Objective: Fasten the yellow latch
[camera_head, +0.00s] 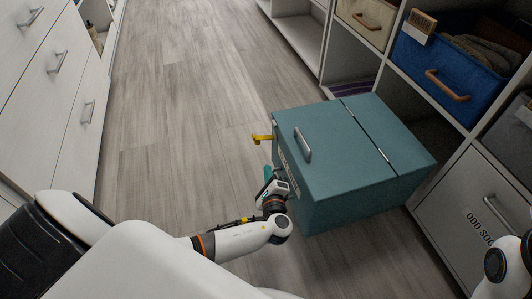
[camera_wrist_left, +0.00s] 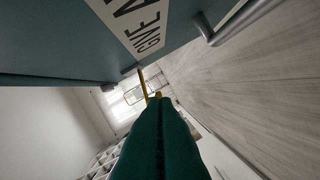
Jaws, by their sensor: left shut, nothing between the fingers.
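The yellow latch (camera_head: 262,138) sticks out from the left face of a teal box (camera_head: 335,206), near its top edge. The box lid (camera_head: 350,135) lies down on the box. My left gripper (camera_head: 268,173), with green fingers, is beside that face, below the latch in the head view. In the left wrist view its fingers (camera_wrist_left: 158,100) are together and empty. The latch (camera_wrist_left: 144,82) shows just past their tips there; whether they touch cannot be told. My right gripper is not in view; only part of my right arm shows at the lower right edge.
A metal handle (camera_head: 303,145) stands on the lid. Cubby shelving (camera_head: 393,84) with a blue bin (camera_head: 450,75) is at the right, close to the box. White drawers (camera_head: 50,70) line the left. The wood floor (camera_head: 190,90) between is clear.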

